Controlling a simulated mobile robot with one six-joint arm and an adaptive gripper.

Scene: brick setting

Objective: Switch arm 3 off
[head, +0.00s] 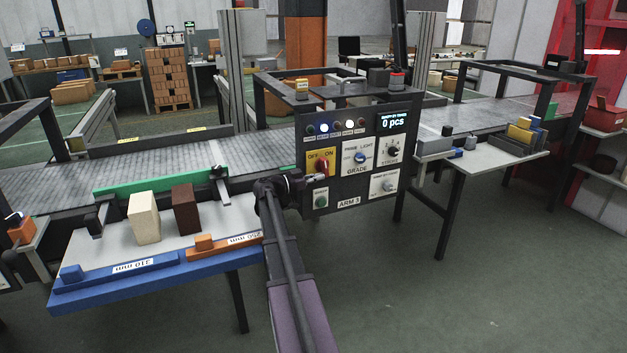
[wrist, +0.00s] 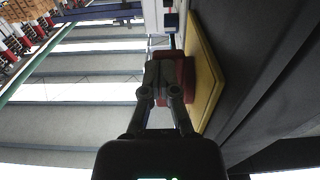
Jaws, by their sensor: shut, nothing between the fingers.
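The arm 3 control panel (head: 346,188) stands dark and upright in the middle of the head view, labelled "ARM 3". Its OFF/ON switch is a yellow plate (head: 312,157) with a red knob (head: 322,167); which way the knob points is hard to tell. My gripper (head: 318,178) is at the panel's left side, just below the knob. In the wrist view my gripper (wrist: 165,66) is shut and empty, its fingertips overlapping the red knob (wrist: 187,76) in front of the yellow plate (wrist: 207,75). I cannot tell whether they touch it.
The panel also has a grade knob (head: 361,157), a stroke knob (head: 393,151), a green button (head: 321,201), lamps and a display reading "0 pcs". A side table (head: 112,240) with a cream block (head: 144,217) and a brown block (head: 186,208) stands left. A conveyor (head: 150,162) runs behind.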

